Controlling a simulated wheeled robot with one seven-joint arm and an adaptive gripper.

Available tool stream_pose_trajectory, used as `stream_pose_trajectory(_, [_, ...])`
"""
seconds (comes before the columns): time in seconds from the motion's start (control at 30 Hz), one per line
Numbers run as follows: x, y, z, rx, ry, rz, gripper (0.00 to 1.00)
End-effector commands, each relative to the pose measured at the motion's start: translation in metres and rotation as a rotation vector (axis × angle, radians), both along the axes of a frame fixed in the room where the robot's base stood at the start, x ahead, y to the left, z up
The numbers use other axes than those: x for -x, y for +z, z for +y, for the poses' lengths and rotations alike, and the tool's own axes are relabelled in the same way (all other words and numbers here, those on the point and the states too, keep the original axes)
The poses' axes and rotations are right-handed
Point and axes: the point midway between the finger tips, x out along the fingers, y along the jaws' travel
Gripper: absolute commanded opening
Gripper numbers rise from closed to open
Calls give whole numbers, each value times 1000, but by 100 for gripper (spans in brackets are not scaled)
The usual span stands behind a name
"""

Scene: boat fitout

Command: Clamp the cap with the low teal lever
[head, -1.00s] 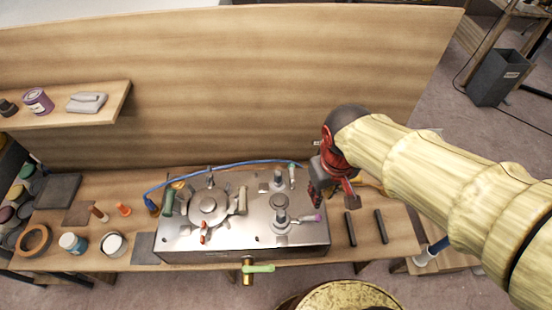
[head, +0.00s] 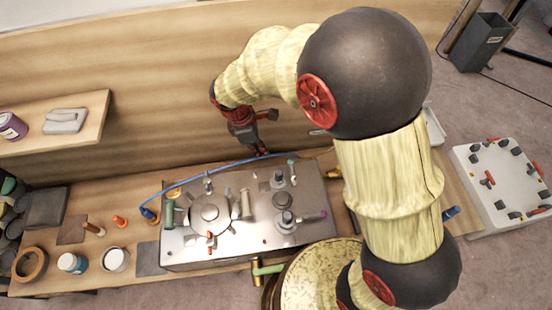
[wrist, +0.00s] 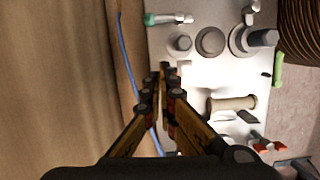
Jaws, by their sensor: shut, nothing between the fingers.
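A small lever with a teal handle (head: 291,163) stands at the back right of the metal plate (head: 262,232). It shows at the top of the wrist view (wrist: 160,18), beside the blue hose. A round flanged cap (head: 210,213) sits on the plate's left half, with levers around it. One of these has a thick dull-green handle (head: 170,214), another a beige handle (head: 247,204). My gripper (head: 262,150) is shut and empty above the plate's back edge, apart from the teal lever. Its fingertips (wrist: 166,68) meet in the wrist view. I cannot tell which round part the teal lever clamps.
A blue hose (head: 225,166) runs along the plate's back edge, near the wooden backboard (head: 150,120). Upright posts (head: 284,220) and a purple-tipped lever (head: 314,216) stand at the right. A light-green valve handle (head: 268,269) juts out in front. Jars (head: 116,259) stand at the left.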

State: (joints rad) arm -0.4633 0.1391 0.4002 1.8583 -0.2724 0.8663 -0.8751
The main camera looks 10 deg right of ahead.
Motion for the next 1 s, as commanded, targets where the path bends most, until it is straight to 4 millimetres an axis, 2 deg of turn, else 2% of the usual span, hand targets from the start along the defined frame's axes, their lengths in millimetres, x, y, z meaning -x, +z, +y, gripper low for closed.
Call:
stream_pose_trajectory(0.43, [0,0,0,-1,47,11,0])
stream_pose_trajectory(0.57, [1,-5,-2,0,46,13,0])
stream_pose_trajectory(0.77, [1,-34,-8,1,45,14,0])
stream_pose_trajectory(1.0, [1,-80,-19,1,45,14,0])
